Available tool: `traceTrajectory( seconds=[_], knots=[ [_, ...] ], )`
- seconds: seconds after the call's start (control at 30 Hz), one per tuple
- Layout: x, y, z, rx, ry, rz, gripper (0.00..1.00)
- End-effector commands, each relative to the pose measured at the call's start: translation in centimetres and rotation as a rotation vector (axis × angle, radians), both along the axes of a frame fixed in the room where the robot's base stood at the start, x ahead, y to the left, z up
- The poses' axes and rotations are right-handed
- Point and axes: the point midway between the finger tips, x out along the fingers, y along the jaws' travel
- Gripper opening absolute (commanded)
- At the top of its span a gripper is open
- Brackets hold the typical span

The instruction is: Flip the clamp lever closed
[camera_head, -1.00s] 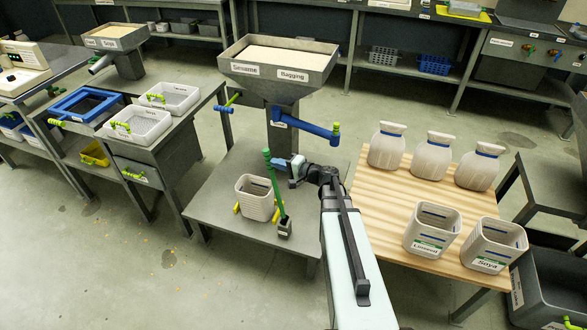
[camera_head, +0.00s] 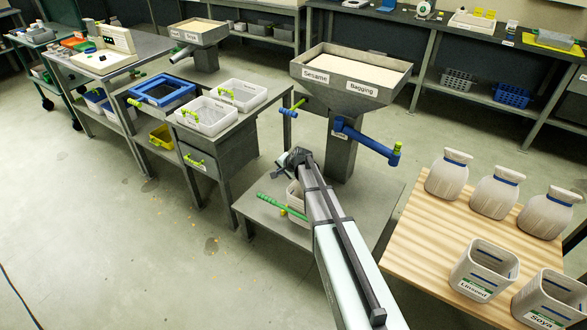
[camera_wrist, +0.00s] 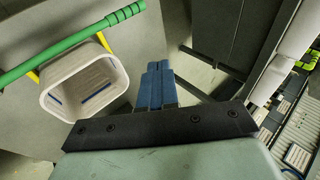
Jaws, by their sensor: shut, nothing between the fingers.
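The green clamp lever (camera_head: 282,206) lies over low, nearly level, across the front of the white bin (camera_head: 293,198) on the grey stand. In the wrist view the lever (camera_wrist: 75,40) runs along the edge of the bin (camera_wrist: 88,82), with yellow clamp parts (camera_wrist: 103,42) at the bin's sides. The lever's base is hidden behind my arm in the head view. My gripper (camera_wrist: 158,72) is shut and empty, with its blue fingers to the right of the bin and apart from the lever. In the head view my arm's end is above the bin.
The Sesame Bagging hopper (camera_head: 340,80) with a blue spout arm (camera_head: 368,142) stands behind my arm. A wooden table (camera_head: 420,240) with bags and labelled bins is at the right. Left of the stand is a bench (camera_head: 235,130) with trays.

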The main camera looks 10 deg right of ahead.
Motion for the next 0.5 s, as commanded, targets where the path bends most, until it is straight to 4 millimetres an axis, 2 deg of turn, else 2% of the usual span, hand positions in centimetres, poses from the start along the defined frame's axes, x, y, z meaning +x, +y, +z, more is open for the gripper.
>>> traceTrajectory(
  seconds=[0.03, 0.1, 0.27, 0.5],
  knots=[
    [1.3, 0.9, -1.2, -0.028, 0.027, 0.004, 0.0],
    [2.3, 1.8, -2.6, -0.066, 0.066, 0.004, 0.0],
    [4.3, 3.8, -6.6, -0.161, 0.161, 0.002, 0.0],
    [6.5, 6.0, -13.2, -0.31, 0.311, 0.002, 0.0]
  ],
)
